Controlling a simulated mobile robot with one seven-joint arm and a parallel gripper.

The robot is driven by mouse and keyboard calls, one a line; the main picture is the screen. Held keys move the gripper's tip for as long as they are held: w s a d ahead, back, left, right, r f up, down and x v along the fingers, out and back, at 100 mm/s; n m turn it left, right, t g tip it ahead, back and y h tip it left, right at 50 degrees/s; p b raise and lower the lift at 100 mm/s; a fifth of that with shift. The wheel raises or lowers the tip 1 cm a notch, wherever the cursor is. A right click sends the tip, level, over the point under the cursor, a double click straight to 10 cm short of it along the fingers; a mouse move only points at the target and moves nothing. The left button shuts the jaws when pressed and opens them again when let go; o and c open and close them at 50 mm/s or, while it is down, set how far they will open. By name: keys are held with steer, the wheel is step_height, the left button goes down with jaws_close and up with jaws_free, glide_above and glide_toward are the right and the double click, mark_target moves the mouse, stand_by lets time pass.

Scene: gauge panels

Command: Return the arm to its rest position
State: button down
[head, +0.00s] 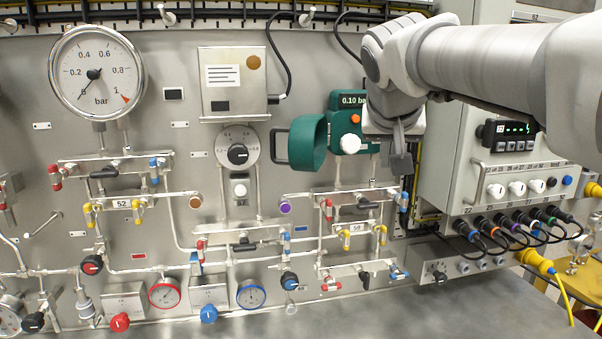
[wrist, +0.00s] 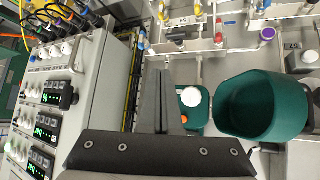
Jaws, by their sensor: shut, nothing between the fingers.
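My arm reaches in from the upper right in the head view, in front of the gauge panel. My gripper (head: 399,150) points downward beside the green device (head: 349,142), which has a "0.10 ba" display, an orange button and a white knob. In the wrist view my gripper (wrist: 160,92) shows two dark fingers together, with nothing between them. There the green device (wrist: 190,122) is partly hidden behind the fingers. Whether my gripper touches the device cannot be told.
A green cup-shaped holder (head: 307,143) sticks out left of the device. A grey control box (head: 455,150) with knobs and plugged cables (head: 500,228) stands close on the right. Pipes and valves cover the panel below. The grey bench top (head: 400,312) is clear.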

steer(key=s+a+f+n+g+y, duration=0.1)
steer(key=s+f+n+g+y, duration=0.1)
steer(key=s+f, duration=1.9)
steer(key=shift+s+a+f+n+g+y, duration=0.15)
steer(key=shift+s+f+n+g+y, duration=0.2)
steer(key=shift+s+g, duration=0.65)
